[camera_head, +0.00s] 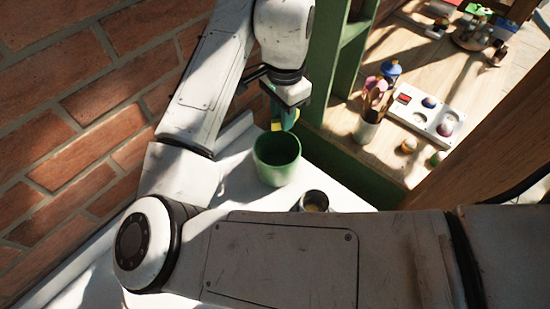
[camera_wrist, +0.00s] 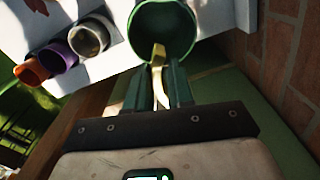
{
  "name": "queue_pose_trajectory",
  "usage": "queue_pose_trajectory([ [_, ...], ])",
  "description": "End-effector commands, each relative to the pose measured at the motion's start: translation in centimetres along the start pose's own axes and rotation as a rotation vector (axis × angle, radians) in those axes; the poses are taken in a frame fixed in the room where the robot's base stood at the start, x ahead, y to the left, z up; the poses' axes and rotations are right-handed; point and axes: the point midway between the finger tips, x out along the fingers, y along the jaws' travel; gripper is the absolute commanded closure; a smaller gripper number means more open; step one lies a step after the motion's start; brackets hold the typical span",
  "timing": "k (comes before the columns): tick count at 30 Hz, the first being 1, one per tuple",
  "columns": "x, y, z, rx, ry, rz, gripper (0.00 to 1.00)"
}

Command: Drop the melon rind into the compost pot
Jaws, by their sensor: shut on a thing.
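The compost pot is a green round pot (camera_head: 277,160) on the white table, below my gripper in the head view. It also shows at the top of the wrist view (camera_wrist: 163,30), its mouth just beyond my fingertips. My gripper (camera_head: 284,122) is shut on the yellow melon rind (camera_wrist: 158,56), which sticks out past the fingers toward the pot. In the head view a yellow bit of the rind (camera_head: 289,119) shows above the pot's far rim. I cannot tell whether the rind touches the rim.
A grey metal cup (camera_head: 315,201) stands right of the pot, partly hidden by my arm. The wrist view shows a purple cup (camera_wrist: 92,39) and an orange cup (camera_wrist: 32,72). A brick wall (camera_head: 75,110) is at left. A green frame (camera_head: 335,60) stands behind the pot.

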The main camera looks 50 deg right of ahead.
Motion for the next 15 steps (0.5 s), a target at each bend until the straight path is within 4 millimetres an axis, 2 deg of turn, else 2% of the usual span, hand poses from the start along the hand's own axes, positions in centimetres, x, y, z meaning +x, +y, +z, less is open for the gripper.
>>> queue_pose_trajectory([
  [1,1.3,0.0,0.0,0.0,-0.001,0.001,1.0],
  [6,3.0,0.0,0.0,0.0,-0.001,0.001,1.0],
  [15,3.5,0.0,0.0,0.0,0.0,0.0,1.0],
])
